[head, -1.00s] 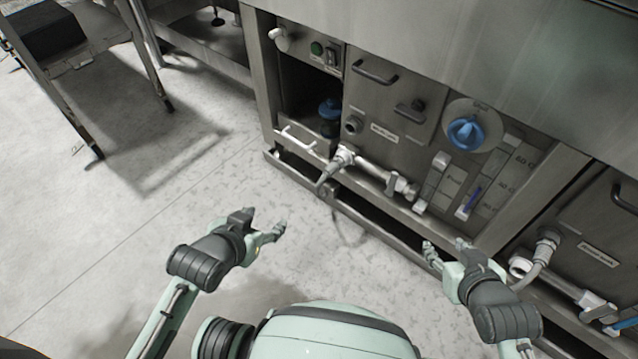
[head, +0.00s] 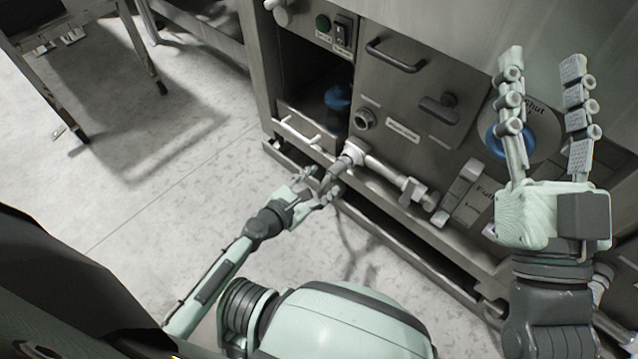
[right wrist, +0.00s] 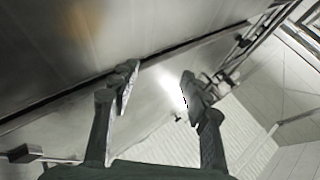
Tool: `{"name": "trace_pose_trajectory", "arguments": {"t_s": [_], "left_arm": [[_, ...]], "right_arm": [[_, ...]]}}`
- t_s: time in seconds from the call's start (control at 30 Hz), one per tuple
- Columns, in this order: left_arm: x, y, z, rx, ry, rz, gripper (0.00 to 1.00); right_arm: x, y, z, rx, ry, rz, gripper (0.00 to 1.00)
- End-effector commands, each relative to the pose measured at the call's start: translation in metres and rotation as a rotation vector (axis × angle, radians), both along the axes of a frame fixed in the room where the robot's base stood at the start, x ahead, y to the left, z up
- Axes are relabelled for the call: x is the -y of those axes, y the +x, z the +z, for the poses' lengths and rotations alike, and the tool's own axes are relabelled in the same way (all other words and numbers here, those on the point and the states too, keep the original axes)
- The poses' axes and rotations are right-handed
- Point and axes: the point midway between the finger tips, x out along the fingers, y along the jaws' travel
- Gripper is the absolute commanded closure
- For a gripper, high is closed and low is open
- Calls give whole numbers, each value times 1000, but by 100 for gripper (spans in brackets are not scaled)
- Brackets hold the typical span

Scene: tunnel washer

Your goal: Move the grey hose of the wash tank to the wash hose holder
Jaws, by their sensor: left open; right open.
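The grey hose (head: 334,174) shows in the head view at the left end of a pale pipe along the machine's low front edge. My left gripper (head: 318,181) is open at the hose's lower end, with its fingers on either side; I cannot tell whether they touch it. A round grey socket (head: 365,118) sits on the panel above the pipe, beside a small label I cannot read; I cannot tell whether it is the wash hose holder. My right gripper (head: 541,66) is raised, open and empty, in front of the blue dial (head: 505,143). Its open fingers also show in the right wrist view (right wrist: 158,82).
A white bar handle (head: 298,132) is left of the hose, below an open bay holding a blue-topped container (head: 338,98). A table stands at far left; the floor between is clear.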

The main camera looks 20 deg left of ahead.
Motion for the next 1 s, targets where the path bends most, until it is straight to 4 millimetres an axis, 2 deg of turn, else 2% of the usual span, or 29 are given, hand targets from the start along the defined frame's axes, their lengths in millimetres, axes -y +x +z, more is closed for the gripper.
{"name": "trace_pose_trajectory", "arguments": {"t_s": [0.1,0.3,0.47,0.73,1.0], "left_arm": [[4,19,-8,3,2,-1,48],[10,42,-17,2,3,-3,48],[13,50,-20,1,4,-4,48],[13,51,-20,2,5,-4,48],[13,51,-20,2,5,-4,81]], "right_arm": [[2,-2,4,43,14,-5,53],[7,-7,13,118,38,-11,53],[8,-10,18,150,49,-14,53],[9,-10,20,155,51,-14,53],[9,-10,19,155,50,-15,53]]}}
